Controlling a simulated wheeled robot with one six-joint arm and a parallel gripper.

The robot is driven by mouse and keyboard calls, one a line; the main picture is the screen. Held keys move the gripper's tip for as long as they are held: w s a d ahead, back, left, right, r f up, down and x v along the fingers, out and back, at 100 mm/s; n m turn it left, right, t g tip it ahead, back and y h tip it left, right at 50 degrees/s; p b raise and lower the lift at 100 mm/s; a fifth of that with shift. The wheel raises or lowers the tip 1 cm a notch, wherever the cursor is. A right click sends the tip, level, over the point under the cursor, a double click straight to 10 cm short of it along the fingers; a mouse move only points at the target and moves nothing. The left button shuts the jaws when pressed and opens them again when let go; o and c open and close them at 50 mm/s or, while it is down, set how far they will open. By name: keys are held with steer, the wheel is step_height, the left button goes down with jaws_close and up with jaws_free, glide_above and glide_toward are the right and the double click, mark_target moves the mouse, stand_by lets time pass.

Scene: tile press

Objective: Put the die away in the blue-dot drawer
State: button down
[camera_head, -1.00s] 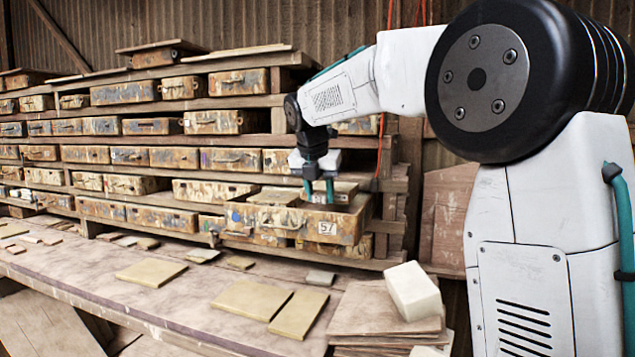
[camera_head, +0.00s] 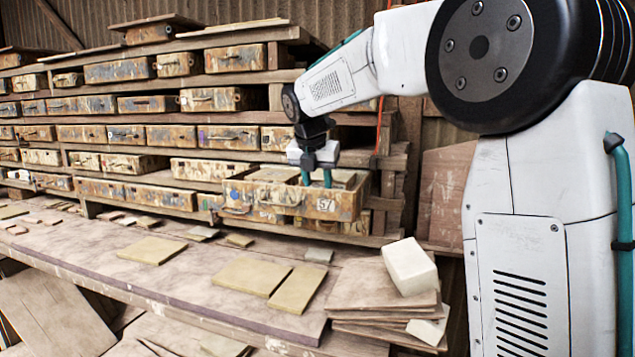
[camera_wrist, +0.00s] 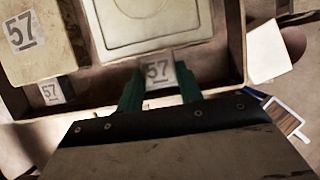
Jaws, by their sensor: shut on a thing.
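The blue-dot drawer (camera_head: 290,199) is pulled out of the shelves. Its front carries a blue dot at the left, a handle and a 57 label. My gripper (camera_head: 317,181) points down at this drawer's right part, fingertips at about its rim. In the wrist view my gripper (camera_wrist: 158,82) is shut on the die's small tab (camera_wrist: 158,72), marked 57. A pale plate with a raised square outline (camera_wrist: 140,22) lies just beyond the tab; it seems to be the die's body. Whether the die touches the drawer floor is hidden.
Another pale block marked 57 (camera_wrist: 35,55) lies to the left in the wrist view. The shelves (camera_head: 290,75) hold several closed drawers. The bench (camera_head: 190,275) bears flat tiles, and a white block (camera_head: 410,267) sits on a board stack at right.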

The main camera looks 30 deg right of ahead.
steer(key=shift+f, duration=0.35)
steer(key=c, duration=0.9)
jaws_free()
steer(key=shift+o, duration=0.2)
steer(key=shift+f, duration=0.1)
steer(key=v, duration=0.8)
